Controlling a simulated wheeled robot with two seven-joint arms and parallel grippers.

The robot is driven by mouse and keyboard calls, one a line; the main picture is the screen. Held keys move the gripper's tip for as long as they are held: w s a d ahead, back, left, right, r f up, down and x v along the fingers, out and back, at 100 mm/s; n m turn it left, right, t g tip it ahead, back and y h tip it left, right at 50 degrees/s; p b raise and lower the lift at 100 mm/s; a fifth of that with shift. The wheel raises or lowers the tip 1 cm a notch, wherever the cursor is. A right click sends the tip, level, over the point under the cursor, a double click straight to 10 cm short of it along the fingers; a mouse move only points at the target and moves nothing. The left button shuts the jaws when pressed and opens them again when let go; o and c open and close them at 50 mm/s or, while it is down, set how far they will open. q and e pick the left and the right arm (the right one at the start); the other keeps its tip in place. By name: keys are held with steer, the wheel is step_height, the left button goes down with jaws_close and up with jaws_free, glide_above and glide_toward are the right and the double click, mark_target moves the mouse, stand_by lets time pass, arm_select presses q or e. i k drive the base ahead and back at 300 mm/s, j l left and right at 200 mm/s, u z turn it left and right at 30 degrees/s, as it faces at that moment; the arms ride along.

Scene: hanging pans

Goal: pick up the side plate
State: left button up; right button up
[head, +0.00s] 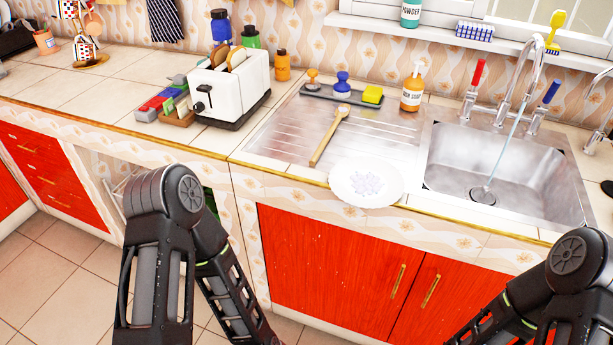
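A white side plate (366,183) with a faint grey pattern in its middle lies at the front edge of the counter, between the drainboard and the sink. Its front rim reaches the counter's edge. Nothing covers it. My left arm shows in front of the red cabinets at the lower left, and my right arm shows at the lower right corner. Both arms run down out of the picture, so neither gripper is in view. Nothing of mine touches the plate.
A wooden spoon (328,136) lies on the metal drainboard (283,138) behind the plate. The sink (512,170) is to the right, with water running from the tap (520,82). A white toaster (229,88) stands to the left. The tiled counter at far left has free room.

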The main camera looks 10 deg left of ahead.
mark_target(367, 182)
steer(key=i+l+u, duration=0.1)
steer(key=l+u, duration=0.55)
steer(key=l, duration=0.3)
steer(key=l+u, duration=0.35)
steer(key=l, duration=0.15)
steer(key=k+l, duration=0.1)
steer(key=l, duration=0.7)
